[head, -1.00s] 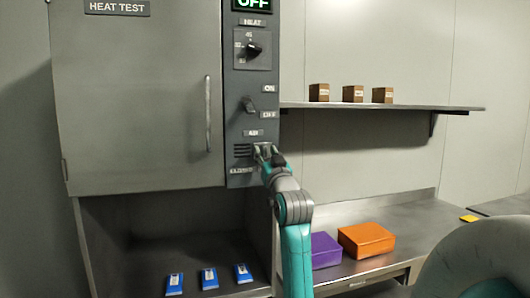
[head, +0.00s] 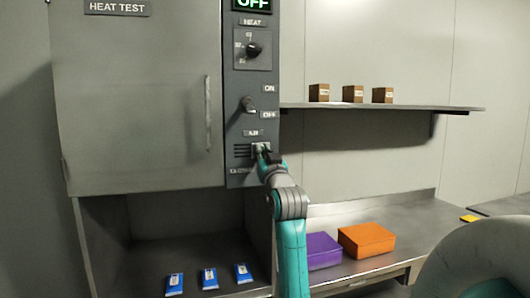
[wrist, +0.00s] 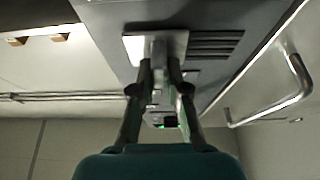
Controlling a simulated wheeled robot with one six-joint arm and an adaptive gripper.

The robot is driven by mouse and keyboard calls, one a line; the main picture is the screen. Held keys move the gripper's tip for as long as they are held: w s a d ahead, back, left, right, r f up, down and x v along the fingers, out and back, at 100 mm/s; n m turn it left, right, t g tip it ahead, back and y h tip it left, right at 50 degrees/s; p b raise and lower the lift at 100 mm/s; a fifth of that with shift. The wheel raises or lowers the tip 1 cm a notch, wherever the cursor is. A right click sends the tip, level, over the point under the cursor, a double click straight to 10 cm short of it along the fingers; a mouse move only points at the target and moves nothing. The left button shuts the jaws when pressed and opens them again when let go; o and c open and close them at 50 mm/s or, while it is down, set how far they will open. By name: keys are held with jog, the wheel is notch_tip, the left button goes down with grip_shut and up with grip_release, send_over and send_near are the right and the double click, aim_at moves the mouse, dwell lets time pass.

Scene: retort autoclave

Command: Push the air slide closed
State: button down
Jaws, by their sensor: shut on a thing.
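The air slide is a small pale metal plate beside the dark vent slots (head: 242,151) on the control panel under the AIR label. In the head view my gripper (head: 262,152) mostly covers it. In the wrist view the slide plate (wrist: 174,42) sits next to the slots (wrist: 215,42), and several slots show uncovered. My gripper (wrist: 160,68) has both fingers close together at the plate, shut on the slide's small tab. The tab itself is largely hidden between the fingertips.
The grey cabinet door (head: 140,100) with its vertical handle (head: 208,113) is left of the panel. The black lever (head: 248,104) and heat knob (head: 253,50) are above. A wall shelf (head: 400,107) with brown boxes is to the right. Purple (head: 323,250) and orange (head: 366,241) boxes stand below.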

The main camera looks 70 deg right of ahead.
aim_at(239, 145)
jog(key=w+a, duration=0.3)
jog(key=w, duration=0.2)
jog(key=shift+a, duration=0.35)
jog(key=c, duration=1.2)
grip_release()
jog(key=shift+a, duration=0.1)
jog(key=shift+o, duration=0.2)
jog(key=v, duration=1.2)
jog(key=shift+f, duration=0.1)
